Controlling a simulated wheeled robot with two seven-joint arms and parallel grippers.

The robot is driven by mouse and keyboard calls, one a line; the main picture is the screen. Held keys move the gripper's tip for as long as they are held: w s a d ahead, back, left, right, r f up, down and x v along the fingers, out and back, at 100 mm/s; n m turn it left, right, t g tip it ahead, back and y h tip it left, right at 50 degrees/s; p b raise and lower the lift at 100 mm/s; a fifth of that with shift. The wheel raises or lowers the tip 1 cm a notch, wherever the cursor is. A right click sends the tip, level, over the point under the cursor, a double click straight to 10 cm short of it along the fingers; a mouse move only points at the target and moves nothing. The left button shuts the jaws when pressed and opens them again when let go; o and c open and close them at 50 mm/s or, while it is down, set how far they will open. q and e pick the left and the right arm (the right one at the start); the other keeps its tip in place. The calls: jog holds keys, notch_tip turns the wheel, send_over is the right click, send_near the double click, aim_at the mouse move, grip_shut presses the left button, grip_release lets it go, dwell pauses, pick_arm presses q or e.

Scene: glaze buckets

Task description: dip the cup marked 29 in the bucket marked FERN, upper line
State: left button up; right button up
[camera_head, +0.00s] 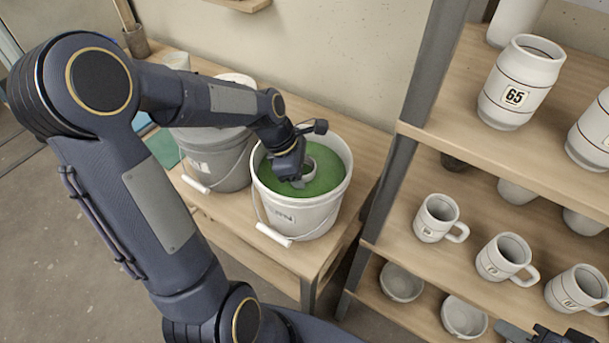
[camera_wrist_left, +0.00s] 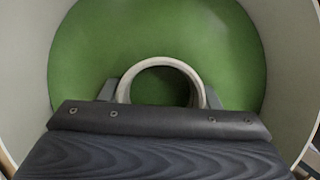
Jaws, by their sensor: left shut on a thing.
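A white bucket (camera_head: 318,217) of green glaze stands on the wooden bench; its small label is too blurred to read surely. My left gripper (camera_head: 295,172) reaches down inside the bucket and is shut on a pale cup (camera_head: 309,169). In the left wrist view the cup's round rim (camera_wrist_left: 160,61) shows between the fingers, with green glaze (camera_wrist_left: 95,50) around it. The cup's lower part, its mark and its lines are hidden, so I cannot tell how deep it sits. My right gripper (camera_head: 540,336) is partly in view at the bottom right edge; its jaws are unclear.
A grey bucket (camera_head: 228,172) stands close left of the green one, behind my left arm. A shelf post (camera_head: 384,160) rises to the right. The shelves hold a jar marked 65 (camera_head: 520,83), several mugs (camera_head: 437,218) and bowls (camera_head: 402,283).

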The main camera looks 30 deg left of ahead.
pick_arm(q)
notch_tip(320, 180, up, 7)
jog(key=p, duration=0.7)
jog(key=shift+r, duration=0.15)
dwell(1.5)
notch_tip(320, 180, up, 8)
jog(key=p, duration=0.7)
jog(key=shift+f+p, duration=0.2)
jog(key=shift+p, duration=0.15)
